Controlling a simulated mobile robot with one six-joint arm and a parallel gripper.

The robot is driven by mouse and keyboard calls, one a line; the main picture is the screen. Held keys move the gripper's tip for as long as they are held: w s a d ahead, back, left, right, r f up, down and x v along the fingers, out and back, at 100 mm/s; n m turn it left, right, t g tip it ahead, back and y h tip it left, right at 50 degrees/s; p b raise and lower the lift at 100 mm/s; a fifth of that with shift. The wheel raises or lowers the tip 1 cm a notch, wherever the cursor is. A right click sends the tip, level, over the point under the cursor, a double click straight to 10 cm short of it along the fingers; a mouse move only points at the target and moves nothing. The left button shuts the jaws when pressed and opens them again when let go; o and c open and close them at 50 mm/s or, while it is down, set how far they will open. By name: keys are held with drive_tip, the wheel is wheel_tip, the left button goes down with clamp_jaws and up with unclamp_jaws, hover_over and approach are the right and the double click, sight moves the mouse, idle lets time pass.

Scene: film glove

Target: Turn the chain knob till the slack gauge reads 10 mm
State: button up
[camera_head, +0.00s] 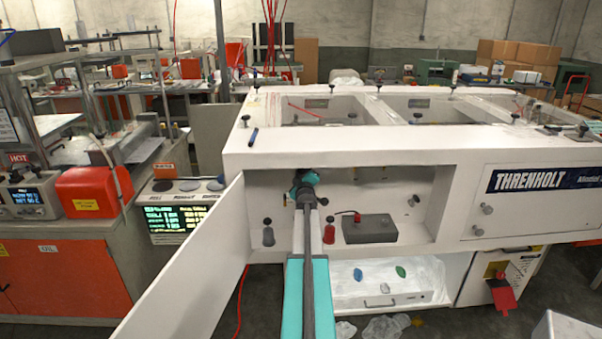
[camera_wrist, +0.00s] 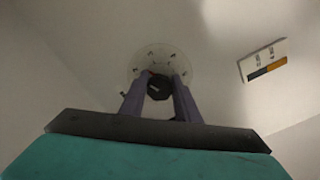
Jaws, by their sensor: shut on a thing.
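The chain knob (camera_wrist: 159,88) is a dark, many-sided knob with a light mark on its face, in front of a pale round dial disc (camera_wrist: 178,61) in the wrist view. My gripper (camera_wrist: 160,78) has its two purple fingers closed on either side of the knob. In the head view my gripper (camera_head: 305,180) reaches into the open machine bay, and the arm hides the knob there.
The white bay door (camera_head: 185,275) stands open at the left. The bay's right wall bounds the room there.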

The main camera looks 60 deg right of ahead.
drive_tip(key=shift+m+p, duration=0.3)
drive_tip(key=shift+m, duration=0.7)
drive_tip(key=o, duration=1)
drive_tip(key=shift+o, duration=0.2)
drive_tip(key=shift+s+a, duration=0.1)
drive_tip(key=b+v, duration=0.2)
drive_tip(key=v, duration=1.1)
drive_tip(key=shift+a, duration=0.25)
